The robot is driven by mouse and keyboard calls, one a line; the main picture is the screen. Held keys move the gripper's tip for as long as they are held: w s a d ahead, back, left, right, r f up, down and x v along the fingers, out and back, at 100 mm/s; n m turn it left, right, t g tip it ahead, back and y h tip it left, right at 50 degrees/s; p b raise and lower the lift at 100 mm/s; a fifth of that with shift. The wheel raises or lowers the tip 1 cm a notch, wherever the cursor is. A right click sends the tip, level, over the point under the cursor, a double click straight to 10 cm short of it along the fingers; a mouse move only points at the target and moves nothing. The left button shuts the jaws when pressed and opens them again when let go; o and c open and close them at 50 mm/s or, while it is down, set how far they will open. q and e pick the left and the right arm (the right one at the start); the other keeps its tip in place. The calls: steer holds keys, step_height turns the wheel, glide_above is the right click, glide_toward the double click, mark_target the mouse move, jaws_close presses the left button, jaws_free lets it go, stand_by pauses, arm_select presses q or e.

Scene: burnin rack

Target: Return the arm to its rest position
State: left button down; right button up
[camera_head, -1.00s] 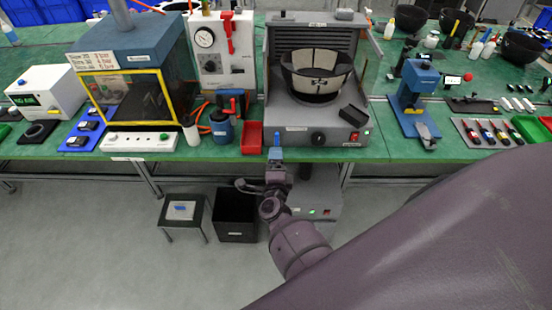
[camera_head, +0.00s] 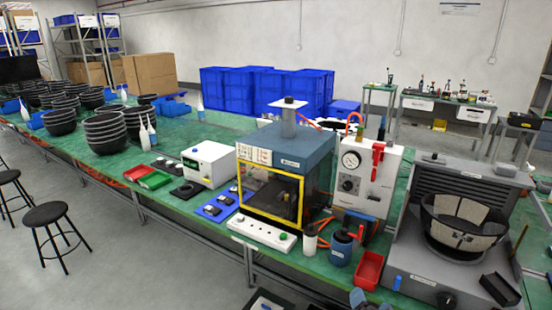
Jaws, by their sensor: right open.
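My right gripper (camera_head: 362,300) shows only at the bottom edge of the head view, as a small grey-blue tip below the red bin. It is open, and no object shows in it. The rest of the right arm is cut off by the frame. My left gripper is not in view. The gripper tip is in front of the green bench (camera_head: 328,270), near the front left of the grey machine with the dark bowl (camera_head: 462,222).
A red bin (camera_head: 368,269), a blue container (camera_head: 341,247) and a yellow-framed chamber (camera_head: 270,194) stand on the bench near the gripper. A black tray (camera_head: 498,290) is on the grey machine's front. Stools (camera_head: 47,215) stand on open floor at left.

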steer(key=s+d+f+n+g, duration=0.1)
steer(key=s+f+n, duration=0.1)
steer(key=s, duration=0.5)
steer(key=s+d+f+n+g+b, duration=0.1)
steer(key=s+f+n+g, duration=0.1)
steer(key=s, duration=0.6)
steer(key=s+d+f+n+g+b, duration=0.1)
steer(key=s+f+n+g, duration=0.1)
steer(key=s+f+n, duration=0.2)
steer(key=s+f, duration=0.1)
steer(key=s, duration=0.2)
steer(key=shift+s+d, duration=0.2)
steer(key=shift+d, duration=0.15)
steer(key=shift+f, duration=0.1)
